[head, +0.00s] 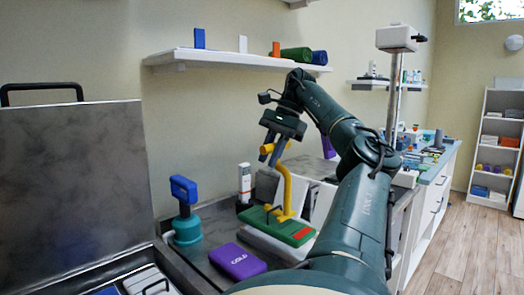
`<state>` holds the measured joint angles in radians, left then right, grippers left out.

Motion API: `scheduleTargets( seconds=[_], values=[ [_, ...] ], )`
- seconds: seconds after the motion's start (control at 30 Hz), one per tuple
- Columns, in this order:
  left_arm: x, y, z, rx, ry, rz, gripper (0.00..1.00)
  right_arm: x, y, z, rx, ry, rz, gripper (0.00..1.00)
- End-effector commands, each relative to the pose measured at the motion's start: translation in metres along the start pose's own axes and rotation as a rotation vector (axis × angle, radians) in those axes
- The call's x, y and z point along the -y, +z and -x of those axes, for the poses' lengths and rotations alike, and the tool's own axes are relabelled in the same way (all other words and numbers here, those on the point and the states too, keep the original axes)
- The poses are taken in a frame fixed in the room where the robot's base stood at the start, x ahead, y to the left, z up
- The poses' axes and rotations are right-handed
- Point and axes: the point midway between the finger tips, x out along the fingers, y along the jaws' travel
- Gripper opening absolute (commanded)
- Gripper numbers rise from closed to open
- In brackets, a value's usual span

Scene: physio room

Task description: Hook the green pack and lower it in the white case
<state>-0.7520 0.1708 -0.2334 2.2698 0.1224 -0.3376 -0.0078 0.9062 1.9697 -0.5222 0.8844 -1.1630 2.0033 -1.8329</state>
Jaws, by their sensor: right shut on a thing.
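My right gripper (275,147) is shut on a yellow hook (288,188), which hangs down to the green pack (292,231). The green pack has a red patch and a thin dark handle. The hook's lower end is at the handle; I cannot tell if it has caught it. The pack is over a pale flat thing (262,243), and I cannot tell if they touch. White panels (322,205), perhaps the white case, show behind the pack, partly hidden by my right arm. My left gripper is out of view.
A purple pack (238,261) lies on the counter beside a teal pot with a blue handle (185,210). A white bottle (244,183) stands behind. A large raised grey lid (75,185) and open tank fill the left. A shelf (235,60) hangs above.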

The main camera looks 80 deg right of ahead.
Motion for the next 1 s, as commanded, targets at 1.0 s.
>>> scheduleTargets(
  seconds=[1.0],
  values=[
    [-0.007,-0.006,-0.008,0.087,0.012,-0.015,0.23,-0.008,-0.047,0.020,0.000,-0.002,0.001,0.00]
  ],
)
